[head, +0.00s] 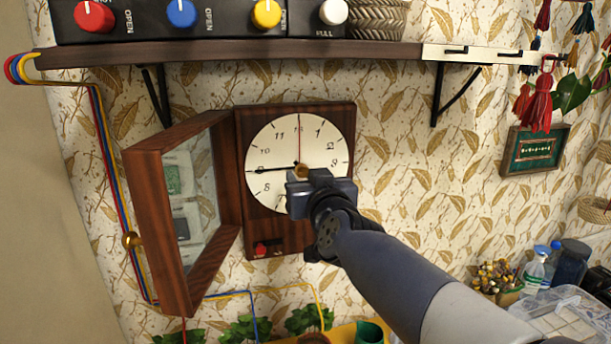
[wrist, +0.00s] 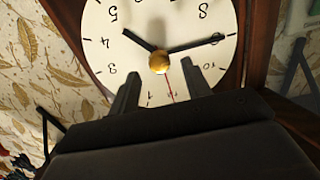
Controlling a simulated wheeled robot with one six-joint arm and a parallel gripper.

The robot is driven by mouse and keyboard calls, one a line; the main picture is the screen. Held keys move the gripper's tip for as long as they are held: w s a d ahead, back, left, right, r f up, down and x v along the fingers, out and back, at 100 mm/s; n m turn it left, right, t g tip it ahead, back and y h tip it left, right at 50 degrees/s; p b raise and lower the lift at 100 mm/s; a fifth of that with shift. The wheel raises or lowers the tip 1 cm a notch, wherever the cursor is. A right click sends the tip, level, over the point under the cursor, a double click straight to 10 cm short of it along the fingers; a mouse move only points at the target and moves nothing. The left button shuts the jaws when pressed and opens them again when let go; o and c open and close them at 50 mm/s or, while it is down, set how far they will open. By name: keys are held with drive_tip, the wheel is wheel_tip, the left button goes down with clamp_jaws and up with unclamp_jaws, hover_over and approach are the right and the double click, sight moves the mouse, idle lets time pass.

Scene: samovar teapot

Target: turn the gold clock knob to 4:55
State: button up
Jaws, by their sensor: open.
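The wall clock's white dial (head: 275,145) shows in a dark wooden case. The gold knob (wrist: 159,62) is at the dial's centre; in the head view the knob (head: 301,170) is partly behind my gripper (head: 303,182). In the wrist view the dial is upside down. The long black hand (wrist: 195,43) points at 9, and the short black hand (wrist: 139,40) points between 4 and 5. A thin red hand (head: 299,135) points at 12. My gripper (wrist: 160,72) is open, its fingertips on either side of the knob; contact cannot be told.
The clock's glazed door (head: 170,210) stands open to the left, with a brass pull (head: 131,240). A shelf (head: 300,55) with a black knob panel (head: 220,18) runs above. A red knob (head: 261,249) sits low on the case.

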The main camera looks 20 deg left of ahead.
sight(302, 170)
drive_tip(key=shift+x, duration=1.15)
drive_tip(key=shift+c, duration=0.3)
drive_tip(key=c, duration=0.9)
